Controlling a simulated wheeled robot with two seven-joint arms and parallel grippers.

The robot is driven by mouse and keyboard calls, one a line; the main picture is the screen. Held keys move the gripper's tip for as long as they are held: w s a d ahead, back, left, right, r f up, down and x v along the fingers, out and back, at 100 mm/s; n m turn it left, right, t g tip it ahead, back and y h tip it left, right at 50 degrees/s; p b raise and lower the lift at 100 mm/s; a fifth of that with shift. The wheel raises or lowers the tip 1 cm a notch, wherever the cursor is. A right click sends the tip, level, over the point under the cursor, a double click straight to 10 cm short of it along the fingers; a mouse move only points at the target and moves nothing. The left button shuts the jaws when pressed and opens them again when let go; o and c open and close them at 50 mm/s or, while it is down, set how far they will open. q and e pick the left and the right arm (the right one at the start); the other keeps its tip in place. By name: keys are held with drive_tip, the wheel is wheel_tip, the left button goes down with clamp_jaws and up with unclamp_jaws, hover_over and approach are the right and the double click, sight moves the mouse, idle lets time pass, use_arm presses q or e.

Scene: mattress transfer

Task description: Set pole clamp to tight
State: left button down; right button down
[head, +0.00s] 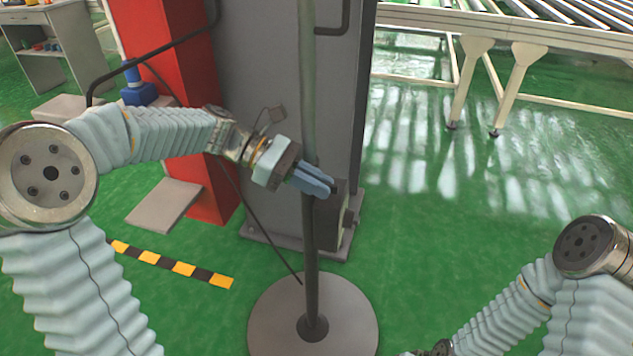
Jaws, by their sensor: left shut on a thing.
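A thin dark pole (310,240) rises from a round grey base (345,330) on the floor. A dark grey block (329,222), which looks like the pole clamp, sits at the pole at mid-height, with a small part on its right side. My left gripper (326,186) reaches in from the left at the block's upper edge, its blue fingers across the pole. It is shut on a small part of the clamp there, mostly hidden by the fingers. I cannot tell the clamp's setting.
A grey column (260,100) with a floor plate stands right behind the pole, beside a red post (178,50). A black cable runs near the pole base. A roller conveyor (500,25) is at the back right. Green floor is open at right.

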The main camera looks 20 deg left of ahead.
idle(0.3)
use_arm(q)
drive_tip(key=c, duration=1.5)
unclamp_jaws()
drive_tip(key=shift+a, duration=0.1)
drive_tip(key=v, duration=1.3)
drive_tip(key=shift+a+r+p, duration=0.1)
drive_tip(key=shift+a+p, duration=0.25)
drive_tip(key=shift+p, duration=0.05)
